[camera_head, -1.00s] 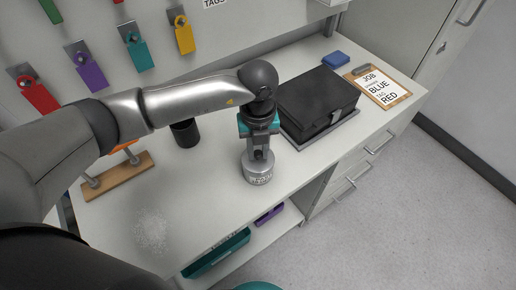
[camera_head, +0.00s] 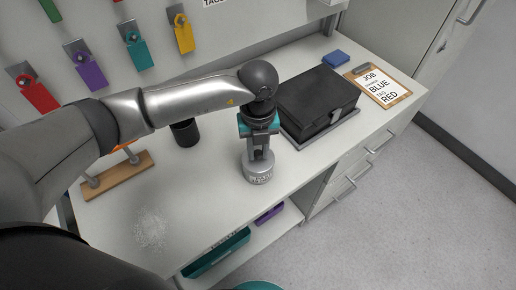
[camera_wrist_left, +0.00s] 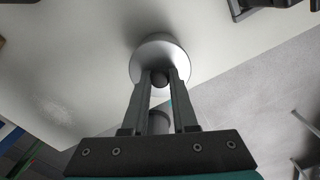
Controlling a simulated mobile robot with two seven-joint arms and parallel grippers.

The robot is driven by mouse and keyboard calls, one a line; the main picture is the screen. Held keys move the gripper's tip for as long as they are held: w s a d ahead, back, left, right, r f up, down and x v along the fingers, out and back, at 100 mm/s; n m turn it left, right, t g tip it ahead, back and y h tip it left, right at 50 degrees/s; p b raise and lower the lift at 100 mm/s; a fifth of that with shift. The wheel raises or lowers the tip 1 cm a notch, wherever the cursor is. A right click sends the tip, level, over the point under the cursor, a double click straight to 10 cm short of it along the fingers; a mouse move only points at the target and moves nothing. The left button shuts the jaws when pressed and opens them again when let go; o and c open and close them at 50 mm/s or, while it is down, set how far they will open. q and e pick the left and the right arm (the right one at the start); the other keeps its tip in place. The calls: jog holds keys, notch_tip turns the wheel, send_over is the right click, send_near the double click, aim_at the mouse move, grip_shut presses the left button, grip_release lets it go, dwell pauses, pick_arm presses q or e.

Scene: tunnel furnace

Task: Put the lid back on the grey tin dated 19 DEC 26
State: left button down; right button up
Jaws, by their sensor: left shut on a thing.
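The grey tin (camera_head: 258,176) stands upright on the bench near its front edge, with small print on its side too small to read surely. My left gripper (camera_head: 260,153) points down directly above it. In the left wrist view, my left gripper (camera_wrist_left: 160,77) is shut on the dark knob of a round grey lid (camera_wrist_left: 150,57). The lid appears to be on or very close above the tin; I cannot tell whether it is fully seated. The lid hides the tin's mouth. My right gripper is not in view.
A black box (camera_head: 318,100) stands close to the right, a black cup (camera_head: 185,133) to the left. A wooden stand (camera_head: 118,176) is farther left. A clipboard (camera_head: 381,86) and a blue block (camera_head: 336,57) lie at the back right. Colored tags hang on the wall.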

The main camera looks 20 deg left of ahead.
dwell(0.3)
pick_arm(q)
jog(key=shift+c, duration=0.7)
grip_release()
jog(key=shift+r, duration=0.1)
jog(key=shift+r+p, duration=2.1)
jog(key=shift+r, duration=0.35)
jog(key=shift+r+p, duration=0.8)
jog(key=shift+r, duration=0.2)
grip_shut()
